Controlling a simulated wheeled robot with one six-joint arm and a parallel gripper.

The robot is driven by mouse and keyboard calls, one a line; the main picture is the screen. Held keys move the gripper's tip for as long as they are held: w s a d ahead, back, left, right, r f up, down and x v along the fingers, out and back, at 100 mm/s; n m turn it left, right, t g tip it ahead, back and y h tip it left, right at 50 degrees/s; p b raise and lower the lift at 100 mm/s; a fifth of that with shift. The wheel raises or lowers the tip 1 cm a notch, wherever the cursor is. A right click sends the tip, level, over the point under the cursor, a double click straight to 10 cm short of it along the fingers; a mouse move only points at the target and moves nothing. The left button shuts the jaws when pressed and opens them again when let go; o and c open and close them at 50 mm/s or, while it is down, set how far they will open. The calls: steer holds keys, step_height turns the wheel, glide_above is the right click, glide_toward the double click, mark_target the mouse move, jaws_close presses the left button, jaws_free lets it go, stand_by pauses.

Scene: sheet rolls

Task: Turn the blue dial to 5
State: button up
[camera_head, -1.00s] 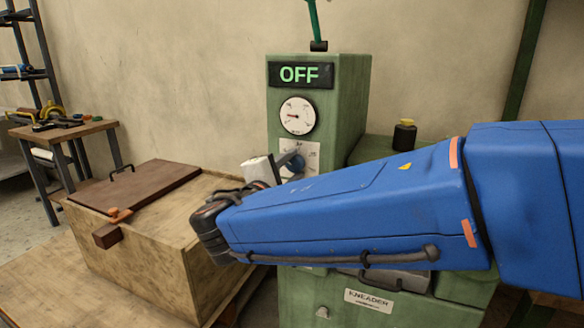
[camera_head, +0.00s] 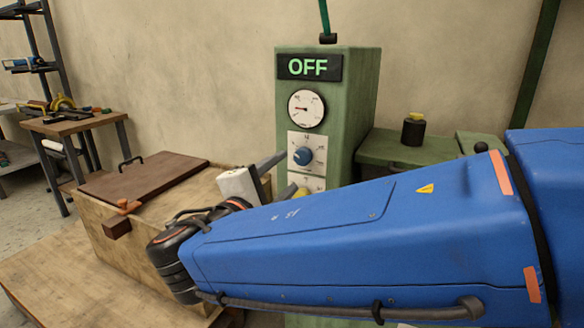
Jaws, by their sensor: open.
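The blue dial (camera_head: 303,156) sits on a white plate on the front of the green kneader cabinet (camera_head: 342,130). Its setting is too small to read. My gripper (camera_head: 277,174) is just left of and below the dial, its two grey fingers apart, with nothing seen between them. The fingers point toward the cabinet and appear apart from the dial. My blue arm hides the lower cabinet front. A yellow knob (camera_head: 301,192) shows partly below the blue dial, close to the lower finger.
A display reading OFF (camera_head: 308,67) and a round gauge (camera_head: 306,108) are above the dial. A wooden chest (camera_head: 130,240) with a brown lid (camera_head: 145,182) stands at left. A black container with a yellow top (camera_head: 413,129) stands on the green machine at right.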

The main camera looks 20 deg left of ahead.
steer(key=s, duration=0.8)
steer(key=shift+s+a, duration=0.15)
steer(key=shift+a, duration=0.2)
